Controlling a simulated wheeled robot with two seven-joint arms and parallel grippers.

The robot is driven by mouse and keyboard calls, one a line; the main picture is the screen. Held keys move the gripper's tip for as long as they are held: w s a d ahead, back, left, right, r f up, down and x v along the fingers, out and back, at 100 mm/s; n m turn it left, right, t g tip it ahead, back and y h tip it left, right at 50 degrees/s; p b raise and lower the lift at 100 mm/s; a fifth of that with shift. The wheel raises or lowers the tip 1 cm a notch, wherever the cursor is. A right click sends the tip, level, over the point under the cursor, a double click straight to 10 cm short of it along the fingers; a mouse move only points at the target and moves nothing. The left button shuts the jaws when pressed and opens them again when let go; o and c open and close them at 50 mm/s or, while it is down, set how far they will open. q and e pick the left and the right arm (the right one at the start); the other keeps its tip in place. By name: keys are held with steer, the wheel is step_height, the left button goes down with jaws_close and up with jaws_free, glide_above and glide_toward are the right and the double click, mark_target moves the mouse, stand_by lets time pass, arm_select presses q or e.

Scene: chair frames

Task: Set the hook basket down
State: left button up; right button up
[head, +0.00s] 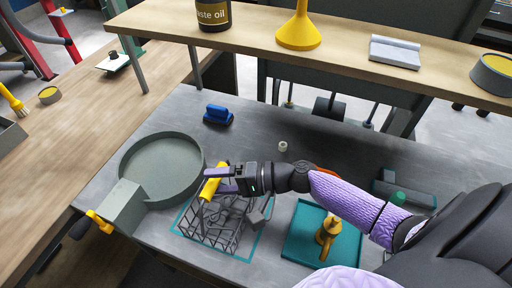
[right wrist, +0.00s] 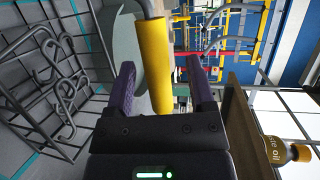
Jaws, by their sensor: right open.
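The hook basket (head: 213,228) is a dark wire basket with hooks inside and a yellow grip (head: 211,186) on its handle. It appears to stand on the grey bench, inside a teal-outlined square. My right gripper (head: 219,179) is open at the yellow grip. In the right wrist view the yellow grip (right wrist: 155,70) lies between the two purple fingers, with gaps on both sides. The wire basket (right wrist: 50,90) shows at the left there, with curved hooks in it. My left gripper is not in view.
A round grey-green pan (head: 163,165) is left of the basket. A teal mat (head: 300,240) with a brass-coloured tool (head: 327,232) lies to the right. A wooden shelf (head: 350,55) spans the back.

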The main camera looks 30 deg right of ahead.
steer(key=v, duration=1)
steer(key=shift+s+d, duration=0.2)
